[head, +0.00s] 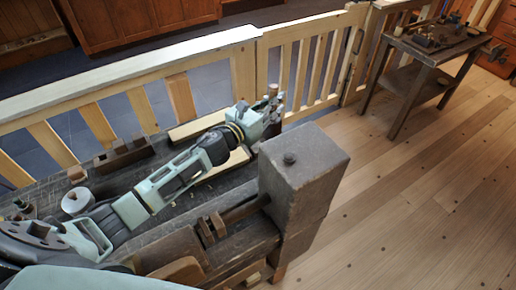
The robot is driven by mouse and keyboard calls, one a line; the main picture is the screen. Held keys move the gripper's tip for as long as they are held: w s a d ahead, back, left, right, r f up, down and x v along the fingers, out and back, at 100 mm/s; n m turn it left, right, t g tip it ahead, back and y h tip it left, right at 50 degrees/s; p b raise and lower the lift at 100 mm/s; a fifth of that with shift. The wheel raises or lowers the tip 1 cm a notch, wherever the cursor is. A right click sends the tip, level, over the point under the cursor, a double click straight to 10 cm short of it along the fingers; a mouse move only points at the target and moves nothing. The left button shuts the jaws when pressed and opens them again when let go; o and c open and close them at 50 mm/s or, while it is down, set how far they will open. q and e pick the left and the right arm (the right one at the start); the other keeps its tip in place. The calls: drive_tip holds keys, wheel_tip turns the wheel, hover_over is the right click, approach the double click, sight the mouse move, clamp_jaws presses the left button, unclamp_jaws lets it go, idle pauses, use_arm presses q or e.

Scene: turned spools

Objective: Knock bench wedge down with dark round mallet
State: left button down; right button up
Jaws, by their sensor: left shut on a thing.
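My left arm reaches from the lower left across a dark workbench (165,221). My left gripper (270,97) is at the bench's far edge, beyond a big grey-brown block (305,178). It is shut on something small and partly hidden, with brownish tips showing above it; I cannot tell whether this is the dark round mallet. No mallet head shows clearly. I cannot pick out the bench wedge for certain; small dark wooden pieces (212,227) stand on the bench just left of the block. My right gripper is not in view.
A pale wooden railing (130,82) runs behind the bench. Light boards (196,125) lie beneath my left arm. A pale metal disc (76,201) and wooden pieces stand at the left. A small tool table (425,52) stands at upper right. The plank floor (420,190) is clear.

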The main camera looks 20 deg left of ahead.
sight(271, 97)
use_arm(q)
wheel_tip(271, 97, up, 3)
drive_tip(key=p, duration=0.3)
drive_tip(key=shift+r, duration=0.15)
idle(0.4)
wheel_tip(271, 97, down, 4)
drive_tip(key=b, duration=0.4)
